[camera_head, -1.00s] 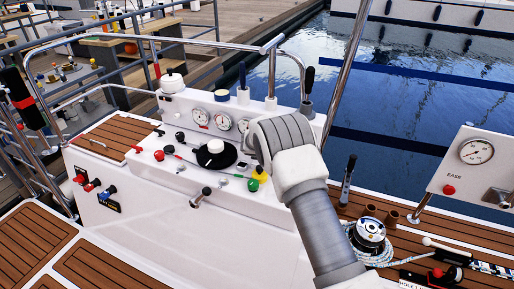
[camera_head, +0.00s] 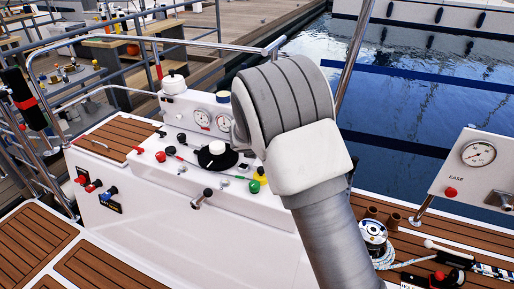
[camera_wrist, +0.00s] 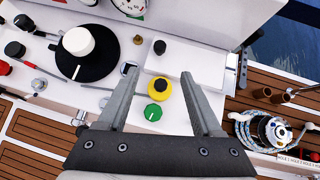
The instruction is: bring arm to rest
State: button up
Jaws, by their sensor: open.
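My gripper (camera_wrist: 153,100) shows in the wrist view, with its two fingers apart and nothing between them that it holds. It hangs over the white helm console (camera_head: 150,178). A yellow knob with a black top (camera_wrist: 160,90) and a green knob (camera_wrist: 153,112) lie below, seen between the fingers. In the head view my arm rises at centre right, its grey joint covering part of the console's right side. The gripper is hidden there behind my arm.
A black dial with a white knob (camera_wrist: 78,42) is left of the fingers. A rope-wound winch (camera_head: 373,236) stands on the teak deck at right. A white panel with a gauge (camera_head: 478,154) is at far right. A steel rail (camera_head: 150,40) runs behind the console.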

jog(key=shift+r, duration=0.15)
jog(key=s+d+r+m+g+h+p, duration=0.1)
jog(key=s+d+r+m+p, duration=0.1)
jog(key=s+d+r+m, duration=0.55)
jog(key=s+d+r+m+g+h+p, duration=0.15)
jog(key=s+d+r+m, duration=0.35)
jog(key=d+r+m, duration=0.6)
jog(key=s+d+r+m+y+p, duration=0.1)
jog(key=s+r+m, duration=0.3)
jog(key=s+m, duration=0.4)
jog(key=s+d+r+m+g+y+p, duration=0.1)
jog(key=s+m, duration=0.7)
jog(key=s, duration=1.1)
jog(key=shift+s+r+y+p, duration=0.35)
jog(key=shift+r+y+p, duration=0.4)
jog(key=shift+r+p, duration=0.6)
jog(key=shift+r, duration=0.1)
